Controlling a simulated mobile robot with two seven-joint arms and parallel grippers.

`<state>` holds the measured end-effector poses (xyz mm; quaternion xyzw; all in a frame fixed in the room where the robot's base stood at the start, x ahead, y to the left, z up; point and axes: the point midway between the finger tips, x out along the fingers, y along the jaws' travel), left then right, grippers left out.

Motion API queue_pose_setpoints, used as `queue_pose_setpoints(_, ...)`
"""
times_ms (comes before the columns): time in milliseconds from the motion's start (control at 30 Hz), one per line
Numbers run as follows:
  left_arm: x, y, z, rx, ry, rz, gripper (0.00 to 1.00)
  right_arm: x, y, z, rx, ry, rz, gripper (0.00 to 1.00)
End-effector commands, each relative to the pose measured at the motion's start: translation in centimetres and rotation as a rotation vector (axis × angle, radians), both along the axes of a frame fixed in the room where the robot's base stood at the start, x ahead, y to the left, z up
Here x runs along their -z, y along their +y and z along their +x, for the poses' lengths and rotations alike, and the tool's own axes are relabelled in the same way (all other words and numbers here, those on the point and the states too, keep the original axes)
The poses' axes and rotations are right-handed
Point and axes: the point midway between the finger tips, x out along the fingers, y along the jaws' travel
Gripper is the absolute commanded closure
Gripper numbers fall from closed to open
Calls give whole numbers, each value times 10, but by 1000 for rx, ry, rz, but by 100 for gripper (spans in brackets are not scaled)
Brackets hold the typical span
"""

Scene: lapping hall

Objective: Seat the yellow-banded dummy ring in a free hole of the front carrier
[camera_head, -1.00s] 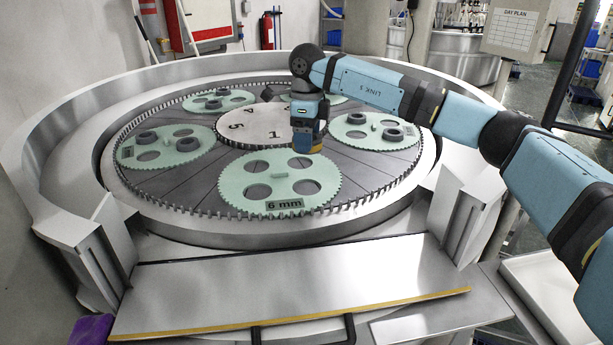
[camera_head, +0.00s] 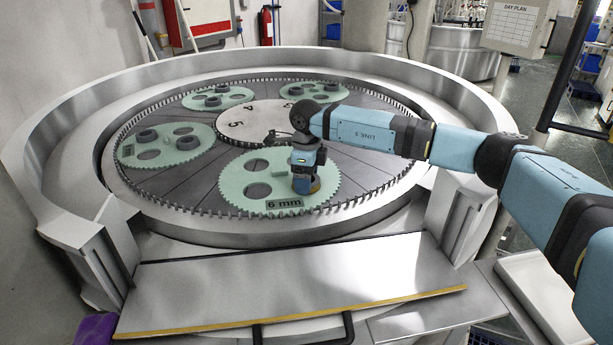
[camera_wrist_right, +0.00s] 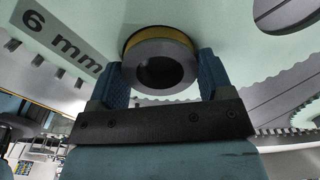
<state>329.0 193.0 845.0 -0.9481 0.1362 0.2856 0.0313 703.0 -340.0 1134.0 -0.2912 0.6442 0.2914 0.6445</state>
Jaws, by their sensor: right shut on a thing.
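The front carrier (camera_head: 231,181) is a pale green toothed disc marked "6 mm". Two of its holes show on the left side, both empty; its right-hand holes are hidden behind my right gripper. My right gripper (camera_head: 305,187) is over the carrier's front right part, pointing down. It is shut on the yellow-banded dummy ring (camera_wrist_right: 161,66), a grey ring with a yellow band, held between blue fingers in the right wrist view. The ring is close to the carrier face; I cannot tell whether it is in a hole. Another hole shows at the wrist view's top right. My left gripper is out of view.
Other green carriers (camera_head: 128,151) with dark rings lie around the numbered centre plate (camera_head: 236,122). A toothed rim and a high grey wall (camera_head: 62,165) enclose them. A steel shelf (camera_head: 290,285) with a yellow edge stands in front.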

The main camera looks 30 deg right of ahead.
Motion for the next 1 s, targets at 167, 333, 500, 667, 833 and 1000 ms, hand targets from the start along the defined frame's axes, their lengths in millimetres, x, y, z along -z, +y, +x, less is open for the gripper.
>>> queue_pose_setpoints(167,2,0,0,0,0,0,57,3,0,0,0,0,0,24)
queue_pose_setpoints(333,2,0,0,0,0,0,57,2,0,0,0,0,0,1)
queue_pose_setpoints(500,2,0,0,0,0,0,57,2,0,0,0,0,0,1)
queue_pose_setpoints(667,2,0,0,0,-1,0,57,-7,0,0,0,-1,1,1)
queue_pose_setpoints(833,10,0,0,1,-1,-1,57,-36,0,1,0,-4,0,1)
queue_pose_setpoints(1000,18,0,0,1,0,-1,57,-74,0,1,-1,-4,0,1)
